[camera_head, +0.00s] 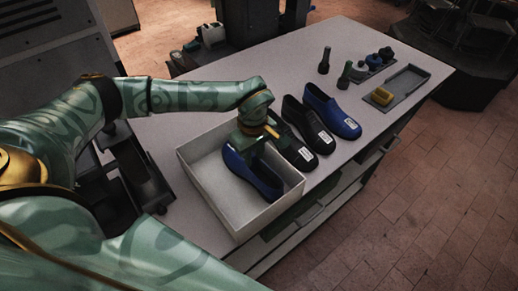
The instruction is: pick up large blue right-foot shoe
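A blue shoe (252,177) with a dark inside stands in the white open box (274,219), toward its right side. A second blue shoe (331,112) with a white label stands on the table, at the right end of a row of shoes. I cannot tell from here which one is large or for which foot. My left gripper (256,140) points down at the box's far right edge, close above the blue shoe in the box and beside the nearest black shoe. Its fingertips are mostly hidden, so I cannot tell whether it touches a shoe. My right gripper is out of view.
Two black shoes (308,124) (296,150) with white labels stand between the box and the second blue shoe. The table (190,115) is clear behind my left arm.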

